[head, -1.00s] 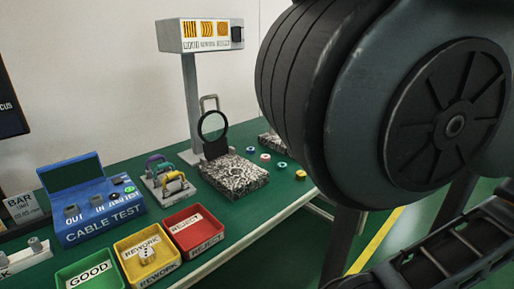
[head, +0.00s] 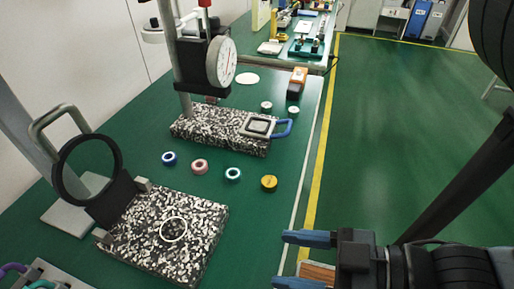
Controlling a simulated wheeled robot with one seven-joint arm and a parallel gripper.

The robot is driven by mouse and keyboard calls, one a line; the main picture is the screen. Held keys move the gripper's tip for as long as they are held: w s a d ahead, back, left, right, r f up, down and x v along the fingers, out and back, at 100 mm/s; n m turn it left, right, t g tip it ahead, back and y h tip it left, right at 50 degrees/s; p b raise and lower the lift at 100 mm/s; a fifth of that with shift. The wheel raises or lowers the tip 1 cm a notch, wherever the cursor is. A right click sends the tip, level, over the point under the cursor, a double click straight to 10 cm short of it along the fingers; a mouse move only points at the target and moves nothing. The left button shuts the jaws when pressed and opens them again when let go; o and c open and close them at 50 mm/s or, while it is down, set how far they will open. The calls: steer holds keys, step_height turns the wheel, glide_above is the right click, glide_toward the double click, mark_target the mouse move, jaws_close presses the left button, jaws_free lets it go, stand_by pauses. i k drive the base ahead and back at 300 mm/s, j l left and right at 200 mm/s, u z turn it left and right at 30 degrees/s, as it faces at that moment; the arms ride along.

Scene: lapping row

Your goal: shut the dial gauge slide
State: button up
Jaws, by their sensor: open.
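The dial gauge (head: 221,62) has a white round face and a dark body, held on a grey post above a speckled granite block (head: 205,132). A flat slide (head: 257,126) with a dark ring or frame lies at the right end of that block, right of the dial. Its blue loop handle (head: 286,127) sticks out past the block's right end. My gripper (head: 282,260) is at the bottom right, its two blue fingers apart and empty, pointing left. It is well nearer to me than the handle and touches nothing visible.
A second granite block (head: 160,240) with a raised black ring (head: 87,165) stands at the near left. Small rings (head: 200,167) and a yellow-brown piece (head: 269,183) lie between the blocks. An orange-and-black item (head: 298,80) lies behind. Open floor (head: 400,130) is right of the table edge.

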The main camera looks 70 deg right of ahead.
mark_target(262, 127)
steer(key=z, duration=1.05)
steer(key=k+j+z, duration=0.1)
steer(key=k, duration=0.35)
steer(key=k+j+z, duration=0.1)
steer(key=k, duration=0.35)
